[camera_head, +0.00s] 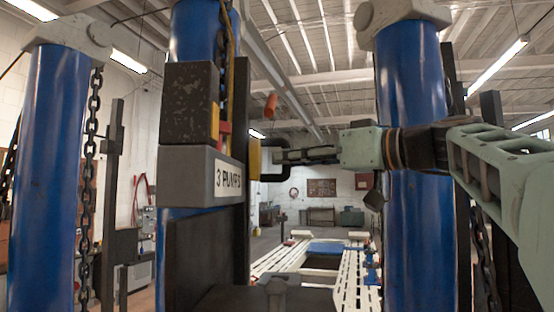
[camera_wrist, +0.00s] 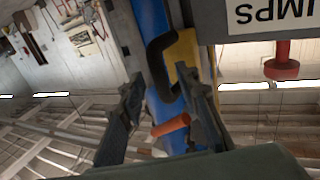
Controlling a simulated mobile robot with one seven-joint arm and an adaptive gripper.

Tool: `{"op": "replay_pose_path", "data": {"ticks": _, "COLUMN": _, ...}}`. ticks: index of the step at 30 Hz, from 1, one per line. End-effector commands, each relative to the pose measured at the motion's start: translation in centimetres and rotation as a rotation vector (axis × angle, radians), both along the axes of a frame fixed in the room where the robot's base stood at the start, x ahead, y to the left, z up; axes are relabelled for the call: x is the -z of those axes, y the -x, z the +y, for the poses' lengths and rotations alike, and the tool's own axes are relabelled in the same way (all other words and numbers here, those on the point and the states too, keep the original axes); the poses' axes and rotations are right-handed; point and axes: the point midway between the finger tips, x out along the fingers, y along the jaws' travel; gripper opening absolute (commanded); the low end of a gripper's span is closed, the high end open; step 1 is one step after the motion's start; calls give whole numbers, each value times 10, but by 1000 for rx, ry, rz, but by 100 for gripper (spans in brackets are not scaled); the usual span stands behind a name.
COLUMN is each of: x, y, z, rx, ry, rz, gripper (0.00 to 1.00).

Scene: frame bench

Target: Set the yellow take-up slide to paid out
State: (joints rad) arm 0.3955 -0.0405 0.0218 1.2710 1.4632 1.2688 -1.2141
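The yellow take-up slide (camera_head: 254,157) is a yellow block on the dark upright, right of the sign box. Its black bent handle (camera_head: 270,160) sticks out to the right. The wrist view shows the yellow block (camera_wrist: 184,52) and the black handle (camera_wrist: 157,68) ahead of my fingertips. My gripper (camera_head: 283,156) reaches in from the right at the handle's height. In the wrist view my gripper (camera_wrist: 160,82) is open, with a finger on either side of the handle's lower part. I cannot tell whether either finger touches it.
A grey box with a "3 PUMPS" label (camera_head: 228,181) is left of the slide. A red knob (camera_wrist: 281,68) shows in the wrist view. Blue columns (camera_head: 410,160) and hanging chains (camera_head: 90,150) flank the space.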

Motion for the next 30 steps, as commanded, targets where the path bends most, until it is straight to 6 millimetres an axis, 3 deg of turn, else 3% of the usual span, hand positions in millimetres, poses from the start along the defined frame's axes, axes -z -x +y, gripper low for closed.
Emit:
{"op": "replay_pose_path", "data": {"ticks": 6, "x": -1, "y": 30, "z": -38, "rx": 5, "ry": 1, "rz": -2, "gripper": 30}}
{"op": "replay_pose_path", "data": {"ticks": 13, "x": -1, "y": 55, "z": -67, "rx": 3, "ry": 1, "rz": -2, "gripper": 30}}
{"op": "replay_pose_path", "data": {"ticks": 30, "x": -1, "y": 64, "z": -77, "rx": 2, "ry": 1, "rz": -2, "gripper": 30}}
